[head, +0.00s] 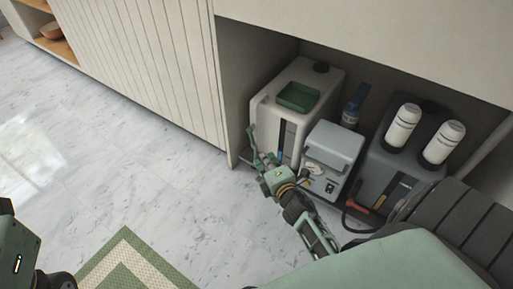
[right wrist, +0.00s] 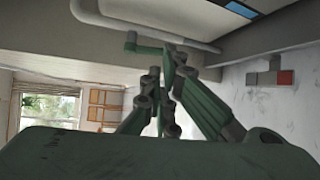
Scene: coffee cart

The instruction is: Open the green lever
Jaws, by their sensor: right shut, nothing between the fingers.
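My right gripper (head: 262,158) is at the front of the open cart bay, beside the white tank (head: 312,78). In the right wrist view its fingers (right wrist: 167,68) are together and empty. Just beyond the fingertips there, a green lever (right wrist: 147,46) sits at a white pipe (right wrist: 150,29) under the tank. Its free end points left, and the fingers partly cover its right part. I cannot tell if the fingers touch it.
Right of the tank stand a grey box (head: 334,150), a blue-topped bottle (head: 354,105) and a dark unit (head: 391,168) with two white cylinders. A cable with a red part (head: 358,206) lies in front.

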